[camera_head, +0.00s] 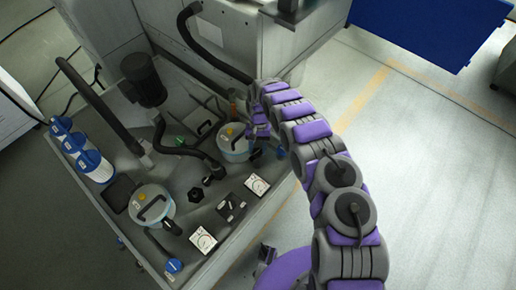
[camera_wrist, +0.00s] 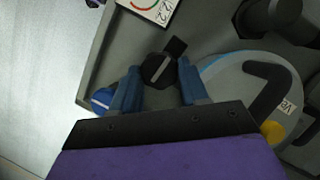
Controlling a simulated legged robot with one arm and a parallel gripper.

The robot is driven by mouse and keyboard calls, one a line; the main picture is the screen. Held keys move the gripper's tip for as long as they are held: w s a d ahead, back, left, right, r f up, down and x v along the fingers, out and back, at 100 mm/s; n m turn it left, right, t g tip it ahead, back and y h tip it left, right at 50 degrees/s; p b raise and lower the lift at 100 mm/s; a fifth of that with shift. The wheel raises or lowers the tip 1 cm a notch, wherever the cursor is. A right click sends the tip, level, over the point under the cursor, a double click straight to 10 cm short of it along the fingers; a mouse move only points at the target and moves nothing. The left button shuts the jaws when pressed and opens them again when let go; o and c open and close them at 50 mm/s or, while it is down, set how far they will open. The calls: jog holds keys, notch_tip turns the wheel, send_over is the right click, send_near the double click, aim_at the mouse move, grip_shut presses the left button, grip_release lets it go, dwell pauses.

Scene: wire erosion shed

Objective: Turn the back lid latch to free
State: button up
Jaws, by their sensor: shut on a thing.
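The back lid latch (camera_wrist: 158,72) is a round black knob with a pale line and a black tab that points up and right in the wrist view. My gripper (camera_wrist: 159,84) has its two blue fingers on either side of it, shut on it. The latch sits beside the back canister's pale lid (camera_wrist: 228,82), which has a black handle (camera_wrist: 268,90) and a yellow cap. In the head view my gripper (camera_head: 258,134) is at the right side of the back canister (camera_head: 236,156), and it largely hides the latch there.
A front canister (camera_head: 152,205) with a similar lid stands at the lower left. Dials (camera_head: 203,240), a black switch box (camera_head: 231,207), dark hoses (camera_head: 95,100) and blue-capped filters (camera_head: 92,162) crowd the tray. A blue knob (camera_wrist: 102,98) is close to my left finger. Open floor (camera_head: 420,170) lies to the right.

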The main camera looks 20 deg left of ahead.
jog(key=shift+w+a+r+n, duration=0.1)
jog(key=shift+w+a+n, duration=0.05)
jog(key=shift+n, duration=0.45)
jog(key=shift+h, duration=0.3)
jog(key=o, duration=1.1)
jog(key=shift+c, duration=0.2)
